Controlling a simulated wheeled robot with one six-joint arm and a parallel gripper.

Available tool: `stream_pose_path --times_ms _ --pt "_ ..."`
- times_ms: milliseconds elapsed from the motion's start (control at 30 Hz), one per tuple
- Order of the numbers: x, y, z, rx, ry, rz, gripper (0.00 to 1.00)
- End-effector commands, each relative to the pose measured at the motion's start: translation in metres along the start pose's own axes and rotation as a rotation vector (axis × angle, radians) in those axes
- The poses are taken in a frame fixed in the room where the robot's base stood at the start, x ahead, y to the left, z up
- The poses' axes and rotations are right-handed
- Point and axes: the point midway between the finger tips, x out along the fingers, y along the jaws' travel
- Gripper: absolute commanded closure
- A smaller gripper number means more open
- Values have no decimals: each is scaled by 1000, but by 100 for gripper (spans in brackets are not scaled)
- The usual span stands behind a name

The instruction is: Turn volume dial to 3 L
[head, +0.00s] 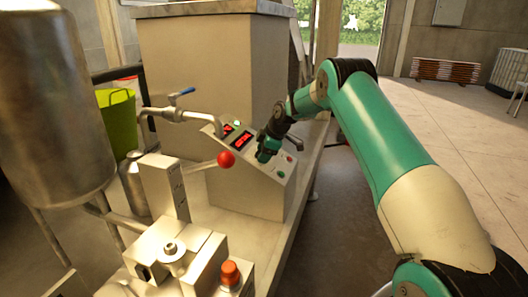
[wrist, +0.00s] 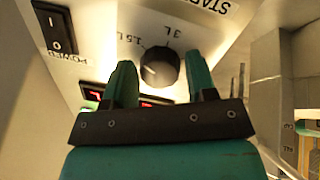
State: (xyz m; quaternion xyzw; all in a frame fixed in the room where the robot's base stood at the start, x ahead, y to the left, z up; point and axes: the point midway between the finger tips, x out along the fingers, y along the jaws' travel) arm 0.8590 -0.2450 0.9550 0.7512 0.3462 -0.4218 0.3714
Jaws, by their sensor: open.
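The volume dial (wrist: 158,68) is a round dark knob on the metal control panel, with the marks "1.5 L" and "3 L" printed beside it in the wrist view. A small pale mark shows on the knob, but I cannot tell for certain which label it points at. My gripper (wrist: 161,66) is open, with one green finger on each side of the dial. I cannot tell whether either finger touches it. In the head view my gripper (head: 267,150) is at the panel's sloped face and hides the dial.
A black power switch (wrist: 55,28) and red displays (wrist: 152,102) are near the dial; the displays also show in the head view (head: 240,140). A red button (head: 230,273) is in front. Open floor lies right.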

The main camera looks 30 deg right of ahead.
Motion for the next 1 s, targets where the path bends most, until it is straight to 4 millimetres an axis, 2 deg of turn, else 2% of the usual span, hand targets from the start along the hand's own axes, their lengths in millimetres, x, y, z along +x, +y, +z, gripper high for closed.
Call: stream_pose_path --times_ms 233,267,400,767,1000 --pt "1 0 0 0 0 0 48" --pt "1 0 0 0 0 0 51" --pt "1 0 0 1 0 0 83" --pt "0 0 0 43 -3 -3 83" --pt "0 0 0 184 -12 -12 83"
